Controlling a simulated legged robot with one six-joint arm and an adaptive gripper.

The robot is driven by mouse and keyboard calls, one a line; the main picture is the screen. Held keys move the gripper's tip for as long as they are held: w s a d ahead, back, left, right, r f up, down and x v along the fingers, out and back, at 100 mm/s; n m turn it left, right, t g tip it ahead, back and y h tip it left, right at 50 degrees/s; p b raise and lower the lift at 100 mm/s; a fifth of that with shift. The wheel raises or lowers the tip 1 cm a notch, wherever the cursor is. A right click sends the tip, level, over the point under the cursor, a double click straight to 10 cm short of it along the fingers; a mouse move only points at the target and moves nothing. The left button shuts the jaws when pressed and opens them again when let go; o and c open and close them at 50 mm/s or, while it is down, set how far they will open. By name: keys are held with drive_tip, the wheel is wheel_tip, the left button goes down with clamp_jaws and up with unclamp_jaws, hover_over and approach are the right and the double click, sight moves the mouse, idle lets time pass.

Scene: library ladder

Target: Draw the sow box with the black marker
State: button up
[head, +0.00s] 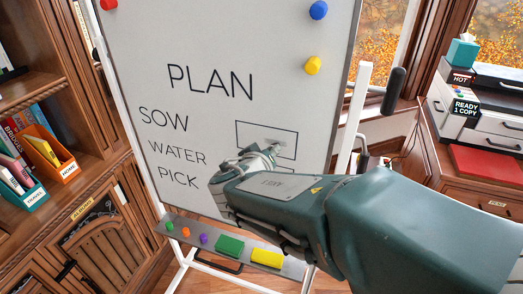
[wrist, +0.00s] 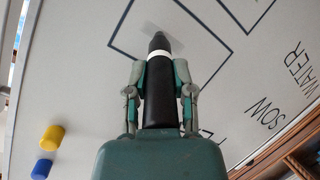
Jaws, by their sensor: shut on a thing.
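The whiteboard (head: 205,50) carries PLAN, SOW, WATER and PICK in black. A black-outlined box (head: 236,133) lies to the right of the words, in line with SOW; its outline also shows in the wrist view (wrist: 122,22). My gripper (head: 262,157) is in front of its lower part. In the wrist view my gripper (wrist: 160,78) is shut on the black marker (wrist: 160,95), which has a white band and points at the board inside the box. A grey patch lies by the tip; I cannot tell whether it is shadow or ink, or whether the tip touches.
The board's tray (head: 215,262) holds coloured pegs, a green block (head: 230,246) and a yellow block (head: 267,257). Round magnets sit high on the board. A bookcase (head: 60,110) stands left, and a cabinet with a printer (head: 485,115) right. A second box, below, is partly hidden by my arm.

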drive_tip(key=w+a, duration=0.3)
drive_tip(key=a, duration=0.6)
idle(1.7)
drive_tip(key=shift+s+a, duration=0.35)
drive_tip(key=shift+s, duration=0.6)
drive_tip(key=shift+s+a, duration=0.3)
drive_tip(key=shift+s, duration=0.6)
drive_tip(key=shift+s+a, duration=0.35)
drive_tip(key=shift+s, duration=0.6)
drive_tip(key=s, duration=0.1)
drive_tip(key=s+a, duration=0.1)
drive_tip(key=shift+s, duration=0.4)
